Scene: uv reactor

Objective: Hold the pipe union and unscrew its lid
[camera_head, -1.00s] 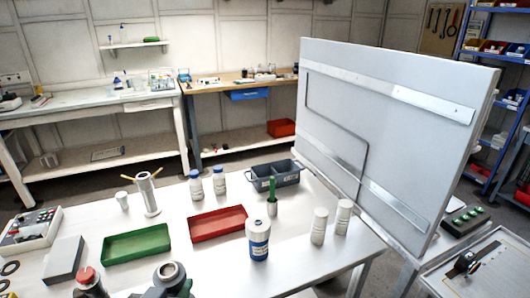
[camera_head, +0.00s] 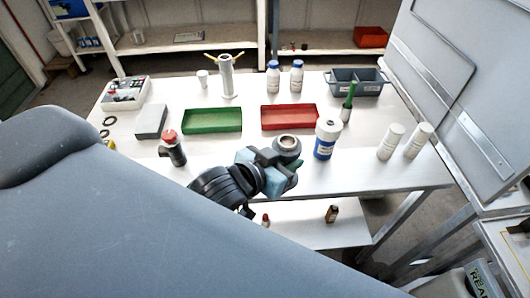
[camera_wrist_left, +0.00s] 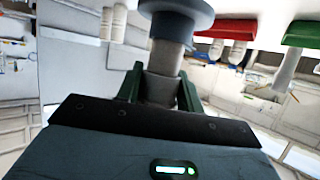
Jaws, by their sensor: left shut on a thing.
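My left gripper (camera_head: 280,163) is shut on the grey pipe union (camera_head: 287,144), above the front part of the white table. The union's round top with a brownish opening faces up past the fingers. In the left wrist view the left gripper (camera_wrist_left: 160,92) has a dark green finger on each side of the union's grey cylindrical body (camera_wrist_left: 163,68). A wider dark blue-grey ring (camera_wrist_left: 180,14) shows beyond the fingers. I cannot tell which part is the lid. The right gripper is in neither current view.
A green tray (camera_head: 212,129) and a red tray (camera_head: 289,126) lie behind the gripper. A white-and-blue bottle (camera_head: 325,140) stands just right of the union, and a red-capped dark bottle (camera_head: 172,150) to its left. White cylinders (camera_head: 391,142) stand at right. A grey bin (camera_head: 356,91) is behind.

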